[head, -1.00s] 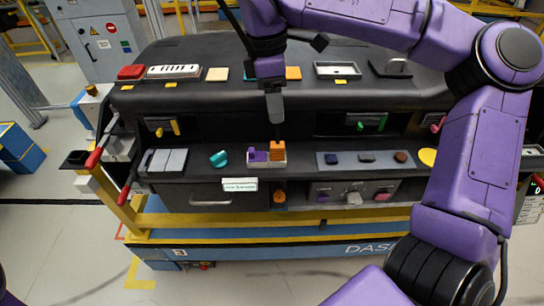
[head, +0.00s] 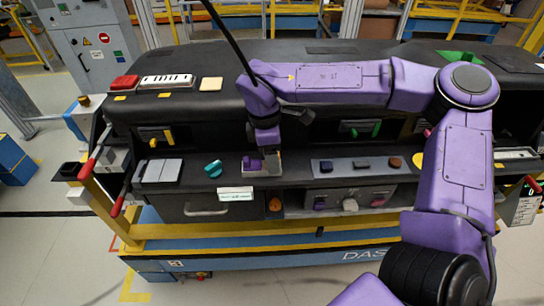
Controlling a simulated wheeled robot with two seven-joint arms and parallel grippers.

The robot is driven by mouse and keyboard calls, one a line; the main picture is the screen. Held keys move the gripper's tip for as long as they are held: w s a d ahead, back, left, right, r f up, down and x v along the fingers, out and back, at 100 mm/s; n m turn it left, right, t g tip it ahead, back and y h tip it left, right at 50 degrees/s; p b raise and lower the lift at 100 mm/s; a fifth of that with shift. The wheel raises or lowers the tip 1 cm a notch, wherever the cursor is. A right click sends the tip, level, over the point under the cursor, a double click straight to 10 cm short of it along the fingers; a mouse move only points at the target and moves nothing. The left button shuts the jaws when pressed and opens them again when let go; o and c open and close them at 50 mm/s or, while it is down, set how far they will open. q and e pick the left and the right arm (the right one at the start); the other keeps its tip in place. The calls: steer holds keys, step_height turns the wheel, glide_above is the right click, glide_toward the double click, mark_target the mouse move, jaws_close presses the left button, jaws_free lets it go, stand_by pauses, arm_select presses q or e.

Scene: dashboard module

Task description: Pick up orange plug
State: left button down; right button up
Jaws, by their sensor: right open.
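My right arm reaches in from the right, and my right gripper (head: 268,153) points down at a small light tray (head: 262,174) on the dashboard's lower shelf. The gripper is open, with its fingers down at the tray's right part. A purple block (head: 252,163) shows in the tray's left part. The orange plug that stood in the right part is hidden behind the gripper. I cannot tell whether the fingers touch it. My left gripper is out of view.
A round orange knob (head: 275,204) sits on the front panel below the tray. A teal knob (head: 213,168) is left of the tray. A panel with several dark buttons (head: 360,164) is to the right. The dashboard's upper ledge (head: 330,112) overhangs behind.

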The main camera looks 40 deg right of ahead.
jaws_close()
steer(key=shift+r, duration=0.35)
step_height(320, 180, up, 3)
steer(key=shift+a+f+b, duration=0.15)
steer(key=shift+f+b, duration=0.05)
steer(key=shift+b, duration=0.4)
steer(key=s+a+r+b, duration=0.2)
steer(key=s+a+r, duration=0.1)
steer(key=a+r, duration=0.3)
steer(key=s+a+r+b, duration=0.1)
steer(key=s+a+r, duration=0.3)
steer(key=a+r, duration=0.2)
steer(key=shift+r+b, duration=0.4)
steer(key=shift+r, duration=0.45)
